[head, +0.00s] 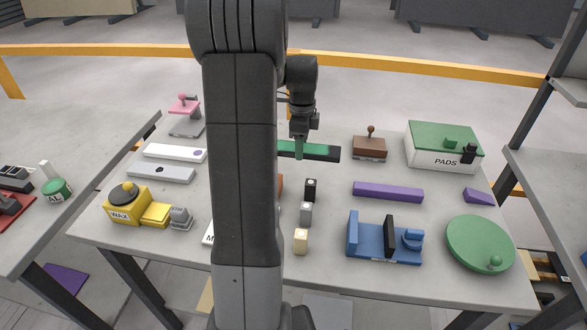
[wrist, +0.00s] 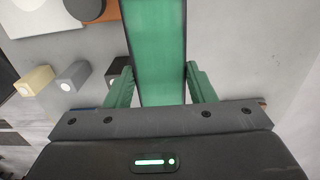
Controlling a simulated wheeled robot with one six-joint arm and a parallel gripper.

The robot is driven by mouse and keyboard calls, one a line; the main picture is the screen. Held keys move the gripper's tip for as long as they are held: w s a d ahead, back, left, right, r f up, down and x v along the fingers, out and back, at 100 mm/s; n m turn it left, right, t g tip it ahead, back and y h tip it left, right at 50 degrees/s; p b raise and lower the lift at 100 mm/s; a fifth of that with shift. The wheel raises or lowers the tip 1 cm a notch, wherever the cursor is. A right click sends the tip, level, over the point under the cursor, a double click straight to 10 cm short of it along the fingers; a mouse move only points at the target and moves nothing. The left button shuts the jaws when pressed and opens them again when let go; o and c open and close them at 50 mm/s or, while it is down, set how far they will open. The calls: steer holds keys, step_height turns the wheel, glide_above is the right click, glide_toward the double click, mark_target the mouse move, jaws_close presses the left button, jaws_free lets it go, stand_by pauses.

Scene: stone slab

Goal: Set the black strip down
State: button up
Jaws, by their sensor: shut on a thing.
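The black strip (head: 325,153) is a long flat bar with a green upper face and black edges and end. In the head view it lies across the back middle of the slab, its left part hidden behind my arm. My gripper (head: 299,154) points down over it, its green fingers shut on the strip. In the wrist view the strip (wrist: 158,50) runs away from my gripper (wrist: 160,85) between the two fingers. I cannot tell whether its underside touches the slab.
The slab (head: 330,275) holds a brown block with a knob (head: 369,147), a purple bar (head: 388,191), a PADS box (head: 440,150) and a blue holder (head: 365,240). Small black, grey and cream blocks (head: 301,241) stand in front of the strip. My arm hides the middle.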

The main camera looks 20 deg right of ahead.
mark_target(300, 180)
step_height(300, 180, down, 10)
steer(key=shift+w+f+p, duration=0.1)
steer(key=shift+p, duration=0.3)
steer(key=shift+f, duration=0.1)
steer(key=o, duration=1.3)
steer(key=shift+f, duration=0.1)
step_height(300, 180, up, 12)
steer(key=shift+r, duration=0.2)
steer(key=shift+f, duration=0.1)
